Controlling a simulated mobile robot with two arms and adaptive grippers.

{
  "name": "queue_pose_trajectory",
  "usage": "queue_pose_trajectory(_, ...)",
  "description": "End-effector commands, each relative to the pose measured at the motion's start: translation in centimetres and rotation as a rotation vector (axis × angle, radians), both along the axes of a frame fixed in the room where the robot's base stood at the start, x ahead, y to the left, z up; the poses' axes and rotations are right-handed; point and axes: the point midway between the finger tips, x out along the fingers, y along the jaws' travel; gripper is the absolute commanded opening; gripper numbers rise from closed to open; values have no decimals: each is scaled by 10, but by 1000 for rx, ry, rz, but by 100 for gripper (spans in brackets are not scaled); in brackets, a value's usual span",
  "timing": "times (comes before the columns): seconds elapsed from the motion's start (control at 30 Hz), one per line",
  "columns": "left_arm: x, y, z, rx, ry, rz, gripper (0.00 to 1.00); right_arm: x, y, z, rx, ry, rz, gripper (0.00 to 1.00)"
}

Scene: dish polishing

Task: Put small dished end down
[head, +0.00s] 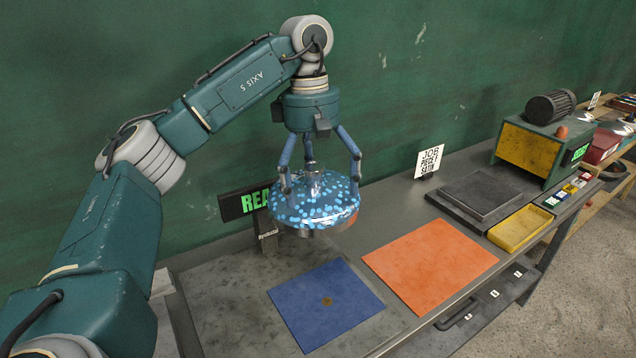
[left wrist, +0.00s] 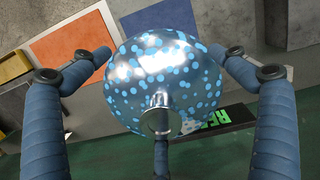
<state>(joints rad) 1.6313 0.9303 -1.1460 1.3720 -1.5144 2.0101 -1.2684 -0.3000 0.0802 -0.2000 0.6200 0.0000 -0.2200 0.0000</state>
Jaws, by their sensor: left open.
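The small dished end (head: 315,208) is a shiny metal dome covered in light blue spots, with a short stub on top. In the left wrist view the dome (left wrist: 165,70) lies between the spread fingers, and one finger is close to the stub (left wrist: 158,122). I cannot tell whether any finger touches. My right gripper is not in view.
A blue mat (head: 325,325) and an orange mat (head: 430,262) lie bare on the bench. A sign (head: 245,203) stands behind the dome. A dark plate (head: 482,195), a yellow tray (head: 520,228) and a green-yellow machine (head: 530,150) are to the right.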

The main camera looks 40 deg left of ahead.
Motion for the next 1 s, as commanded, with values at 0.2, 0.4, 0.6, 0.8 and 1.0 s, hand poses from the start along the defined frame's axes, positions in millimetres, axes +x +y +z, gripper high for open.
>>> queue_pose_trajectory(0.2,1,0,5,-1,-5,1,100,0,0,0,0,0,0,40)
queue_pose_trajectory(0.4,1,0,5,-1,-5,1,83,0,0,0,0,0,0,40)
queue_pose_trajectory(0.6,1,0,5,-1,-5,1,43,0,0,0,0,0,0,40)
queue_pose_trajectory(0.8,1,0,5,-1,-5,1,3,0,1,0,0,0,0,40)
queue_pose_trajectory(1.0,1,0,7,-3,-9,0,0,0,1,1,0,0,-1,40)
